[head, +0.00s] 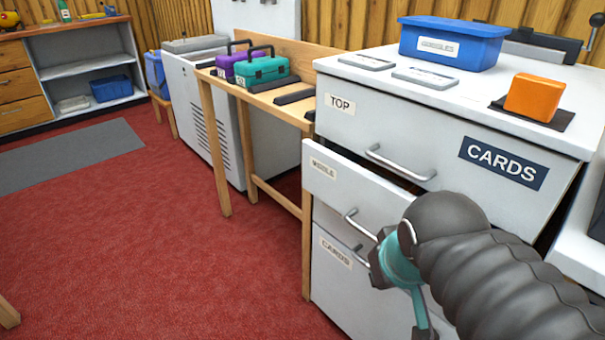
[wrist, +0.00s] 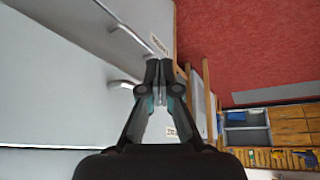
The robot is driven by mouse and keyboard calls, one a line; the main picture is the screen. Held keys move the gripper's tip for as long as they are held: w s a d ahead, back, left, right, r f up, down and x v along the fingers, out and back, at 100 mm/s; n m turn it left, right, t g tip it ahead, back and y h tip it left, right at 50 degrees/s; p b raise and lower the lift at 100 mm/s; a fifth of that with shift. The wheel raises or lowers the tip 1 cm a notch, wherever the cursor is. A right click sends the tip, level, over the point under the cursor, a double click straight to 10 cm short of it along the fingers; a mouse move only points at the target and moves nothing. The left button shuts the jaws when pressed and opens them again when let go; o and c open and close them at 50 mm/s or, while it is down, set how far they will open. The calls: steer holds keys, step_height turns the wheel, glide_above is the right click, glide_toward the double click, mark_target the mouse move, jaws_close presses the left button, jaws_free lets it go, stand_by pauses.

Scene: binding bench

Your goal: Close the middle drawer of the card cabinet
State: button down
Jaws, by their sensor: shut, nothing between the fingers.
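The card cabinet (head: 400,112) is white, with a dark "CARDS" sign. Its middle drawer (head: 385,192) is pulled out, its front standing forward of the top drawer (head: 345,125), which looks closed. The middle drawer has a bar handle (head: 358,226) and a small label at its left. My gripper (head: 376,266) is in front of the cabinet, close to this handle and partly hiding the drawer's right side. In the wrist view, my gripper (wrist: 158,68) has its fingertips together and empty, beside white drawer fronts. Whether it touches the drawer I cannot tell.
A lower drawer (head: 335,285) sits below. On the cabinet top stand a blue bin (head: 452,42) and an orange block (head: 533,96). A wooden table (head: 262,98) with purple and teal boxes stands left of the cabinet.

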steer(key=w+a+r+n+h, duration=0.4)
steer(key=w+a+n, duration=0.45)
steer(key=n, duration=0.35)
steer(key=w+a+r+n+h, duration=0.3)
steer(key=w+a+r+n, duration=0.2)
steer(key=w+a+n, duration=0.5)
steer(key=n, duration=0.2)
glide_toward(328, 185)
steer(key=x, duration=0.5)
steer(key=shift+s+a+f, duration=0.25)
steer(key=shift+f, duration=0.2)
steer(key=shift+w+d, duration=0.45)
steer(key=shift+d, duration=0.1)
